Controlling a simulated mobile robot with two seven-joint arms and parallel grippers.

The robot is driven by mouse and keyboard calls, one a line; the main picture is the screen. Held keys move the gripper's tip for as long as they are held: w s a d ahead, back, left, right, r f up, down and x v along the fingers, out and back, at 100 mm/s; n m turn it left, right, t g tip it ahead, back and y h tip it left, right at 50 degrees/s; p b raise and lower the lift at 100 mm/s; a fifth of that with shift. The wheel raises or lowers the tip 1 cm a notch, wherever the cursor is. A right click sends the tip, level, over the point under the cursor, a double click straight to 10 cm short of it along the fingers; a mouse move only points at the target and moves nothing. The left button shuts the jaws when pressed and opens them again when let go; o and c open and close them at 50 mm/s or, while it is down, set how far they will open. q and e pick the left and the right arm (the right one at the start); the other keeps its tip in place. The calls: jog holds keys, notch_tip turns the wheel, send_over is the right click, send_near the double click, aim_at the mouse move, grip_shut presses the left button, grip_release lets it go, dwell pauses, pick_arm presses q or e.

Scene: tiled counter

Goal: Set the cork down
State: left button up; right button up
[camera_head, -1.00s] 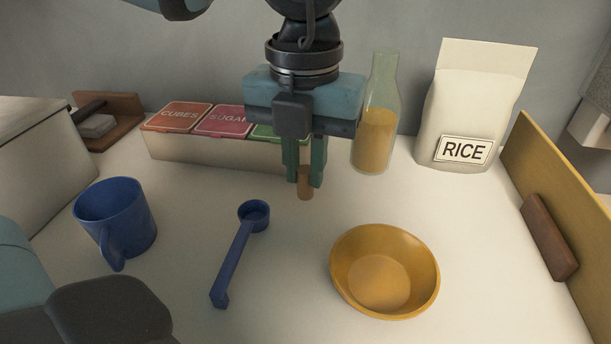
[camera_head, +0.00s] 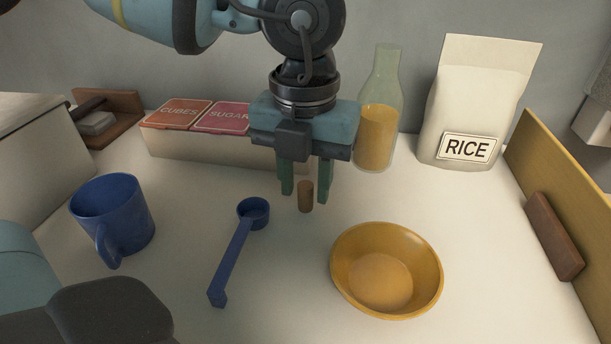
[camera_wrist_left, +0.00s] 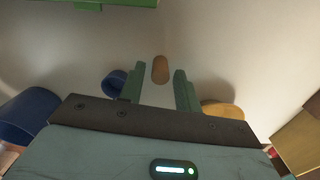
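The cork (camera_head: 306,196) is a small brown cylinder standing upright, apparently on the pale counter, in front of the box of packets. My left gripper (camera_head: 306,190) is above and around it, pointing down, with its two green fingers spread apart. In the left wrist view the cork (camera_wrist_left: 160,68) lies between and just beyond the fingertips (camera_wrist_left: 160,78), with a gap on both sides. The glass bottle (camera_head: 378,125) with amber contents stands behind to the right, its mouth uncovered. My right gripper is not in view.
A blue scoop (camera_head: 235,250) lies left of the cork and a yellow bowl (camera_head: 386,270) stands front right. A blue mug (camera_head: 113,218) is at left. The packet box (camera_head: 215,150), rice bag (camera_head: 470,110) and yellow board (camera_head: 560,190) line the back and right.

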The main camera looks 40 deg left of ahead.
aim_at(305, 186)
pick_arm(q)
jog(key=shift+o, duration=0.2)
jog(key=shift+r, duration=0.2)
notch_tip(305, 186, up, 12)
jog(key=p, duration=0.2)
